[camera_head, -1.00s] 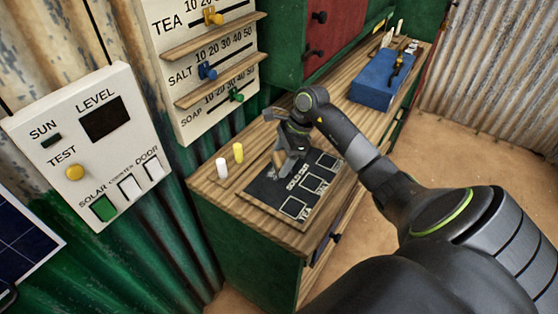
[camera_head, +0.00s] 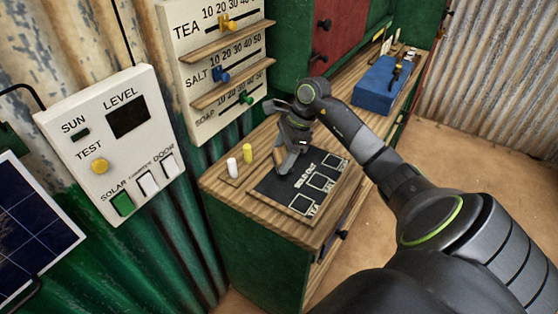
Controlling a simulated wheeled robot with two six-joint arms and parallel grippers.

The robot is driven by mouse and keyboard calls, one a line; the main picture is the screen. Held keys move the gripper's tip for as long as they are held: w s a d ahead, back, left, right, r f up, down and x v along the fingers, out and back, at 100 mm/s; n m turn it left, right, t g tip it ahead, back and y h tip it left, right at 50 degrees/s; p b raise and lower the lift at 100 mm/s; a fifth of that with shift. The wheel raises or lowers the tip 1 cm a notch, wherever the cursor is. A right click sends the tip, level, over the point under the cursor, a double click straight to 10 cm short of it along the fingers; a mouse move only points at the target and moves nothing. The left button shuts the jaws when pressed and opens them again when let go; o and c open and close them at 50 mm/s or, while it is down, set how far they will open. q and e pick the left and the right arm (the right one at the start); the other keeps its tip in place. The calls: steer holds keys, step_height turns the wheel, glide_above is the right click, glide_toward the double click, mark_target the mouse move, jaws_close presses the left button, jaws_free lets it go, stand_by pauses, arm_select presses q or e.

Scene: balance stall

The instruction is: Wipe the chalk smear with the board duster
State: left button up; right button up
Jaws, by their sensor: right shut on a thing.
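The black chalkboard (camera_head: 270,187) lies flat on the wooden counter, with "SOLD OUT" and several outlined boxes on it. My right gripper (camera_head: 284,166) is shut on the board duster, low over the board's far left part. The duster is mostly hidden by the fingers; I cannot tell whether it touches the board. I cannot make out the chalk smear; the gripper covers part of the board. My left gripper is out of view.
A white chalk (camera_head: 232,167) and a yellow chalk (camera_head: 247,153) stand left of the board. A blue box (camera_head: 385,84) sits farther along the counter (camera_head: 345,95). The price panel (camera_head: 188,45) and switch panel (camera_head: 80,125) are on the wall at left.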

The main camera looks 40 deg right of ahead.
steer(key=shift+a+r+p, duration=0.1)
steer(key=shift+r+p, duration=0.4)
steer(key=shift+r, duration=1.3)
steer(key=shift+f, duration=0.1)
